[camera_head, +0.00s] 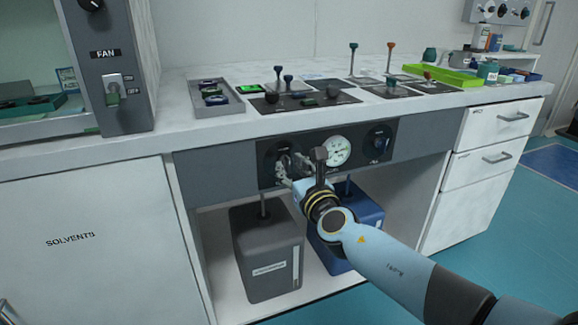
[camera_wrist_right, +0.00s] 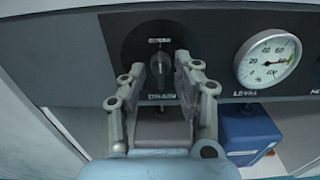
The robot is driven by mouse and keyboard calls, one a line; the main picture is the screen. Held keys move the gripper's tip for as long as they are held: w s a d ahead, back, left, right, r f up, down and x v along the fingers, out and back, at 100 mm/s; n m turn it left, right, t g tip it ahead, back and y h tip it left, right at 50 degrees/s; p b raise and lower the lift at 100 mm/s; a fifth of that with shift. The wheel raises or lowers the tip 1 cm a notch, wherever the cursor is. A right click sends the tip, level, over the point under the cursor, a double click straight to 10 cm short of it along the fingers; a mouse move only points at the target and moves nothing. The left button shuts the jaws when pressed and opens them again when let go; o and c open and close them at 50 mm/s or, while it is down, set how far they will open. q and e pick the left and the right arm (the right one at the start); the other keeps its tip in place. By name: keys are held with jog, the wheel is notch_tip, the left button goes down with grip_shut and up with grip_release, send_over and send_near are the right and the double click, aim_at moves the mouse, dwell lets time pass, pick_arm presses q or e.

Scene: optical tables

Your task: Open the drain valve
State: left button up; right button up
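The drain valve is a dark knob (camera_wrist_right: 160,66) on a round black plate marked DRAIN in the right wrist view. Its grip bar looks upright, pointing to a small label above that is too blurred to read surely. My right gripper (camera_wrist_right: 159,72) is open, with one finger on each side of the knob; I cannot tell whether either finger touches it. In the head view my right gripper (camera_head: 291,166) is at the left end of the black panel (camera_head: 309,139), partly covering the drain knob. My left gripper is not in view.
A level gauge (camera_head: 337,150) sits right of the drain valve, and another dark knob (camera_head: 379,138) is at the panel's right end. A grey canister (camera_head: 268,255) and a blue container (camera_head: 366,212) stand below. The countertop above holds a tray (camera_head: 221,108) and several upright handles.

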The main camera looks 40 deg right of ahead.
jog(key=shift+x, duration=0.9)
grip_shut()
